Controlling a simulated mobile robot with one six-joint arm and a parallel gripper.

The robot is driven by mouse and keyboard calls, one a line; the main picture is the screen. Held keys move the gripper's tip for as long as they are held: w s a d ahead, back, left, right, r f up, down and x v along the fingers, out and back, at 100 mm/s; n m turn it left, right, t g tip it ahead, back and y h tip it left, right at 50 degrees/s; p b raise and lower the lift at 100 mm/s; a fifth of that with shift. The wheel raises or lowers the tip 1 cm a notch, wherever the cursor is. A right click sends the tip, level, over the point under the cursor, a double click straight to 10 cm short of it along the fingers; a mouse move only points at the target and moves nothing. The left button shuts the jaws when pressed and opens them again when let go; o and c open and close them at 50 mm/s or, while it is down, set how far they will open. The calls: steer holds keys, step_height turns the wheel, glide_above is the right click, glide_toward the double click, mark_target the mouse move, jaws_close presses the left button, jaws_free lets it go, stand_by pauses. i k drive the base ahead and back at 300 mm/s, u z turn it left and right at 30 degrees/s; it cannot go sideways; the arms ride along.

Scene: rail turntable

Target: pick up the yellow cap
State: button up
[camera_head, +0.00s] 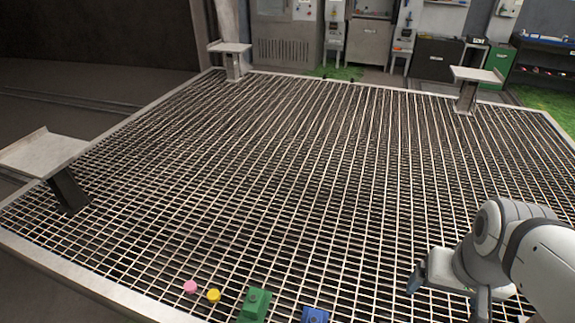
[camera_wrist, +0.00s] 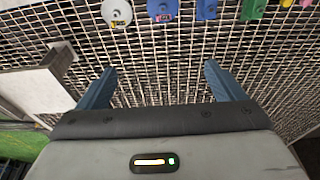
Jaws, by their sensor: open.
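The yellow cap (camera_head: 213,295) is a small round piece lying on the metal grating near the front edge in the head view. It sits just right of a pink cap (camera_head: 190,286) and left of a green block (camera_head: 255,305). In the wrist view a yellow piece (camera_wrist: 287,3) shows, cut off at the top edge, with the pink one (camera_wrist: 305,3) beside it. My gripper (camera_head: 446,290) is at the lower right of the head view, well to the right of the yellow cap. In the wrist view its two blue fingers (camera_wrist: 160,68) are apart with nothing between them.
A blue block (camera_head: 315,315) lies right of the green one. Pale raised stands (camera_head: 45,152) (camera_head: 478,75) rise at the grating's edges. The middle grating is clear.

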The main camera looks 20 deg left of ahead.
mark_target(213, 296)
steer(key=u, duration=0.35)
steer(key=k, duration=1)
steer(key=u, duration=0.75)
steer(key=i, duration=0.75)
steer(key=u, duration=0.4)
